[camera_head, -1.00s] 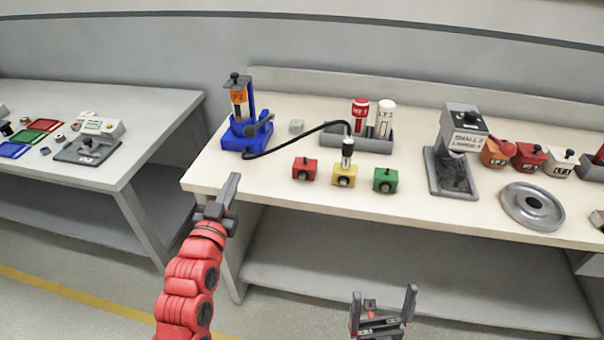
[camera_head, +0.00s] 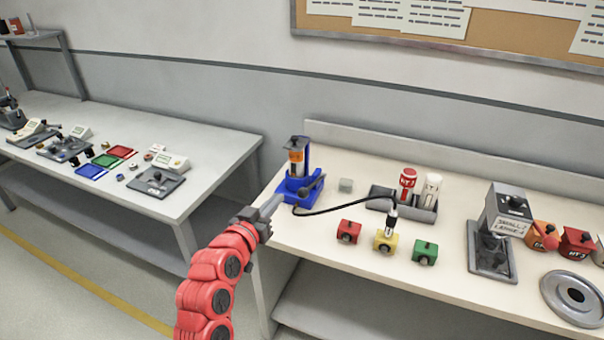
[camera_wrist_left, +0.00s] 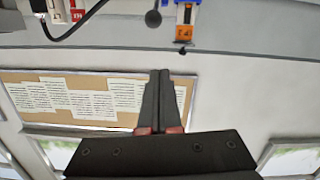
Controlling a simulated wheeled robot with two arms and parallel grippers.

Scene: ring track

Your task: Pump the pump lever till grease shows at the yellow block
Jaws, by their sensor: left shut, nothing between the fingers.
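The blue grease pump (camera_head: 298,187) stands at the left end of the bench, with an orange-labelled cartridge (camera_head: 296,160). In the left wrist view the pump (camera_wrist_left: 186,14) and the lever knob (camera_wrist_left: 153,18) appear upside down at the top. My left gripper (camera_head: 272,206) is shut and empty, just left of and below the pump, apart from the lever. A black hose runs to a coupler (camera_head: 391,214) on the yellow block (camera_head: 386,240). I can make out no grease there. My right gripper is out of view.
A red block (camera_head: 348,231) and a green block (camera_head: 425,252) flank the yellow one. A grey tray (camera_head: 424,213) holds a red and a white cartridge behind them. A grey press (camera_head: 492,240) stands to the right. A second bench (camera_head: 215,160) is at left.

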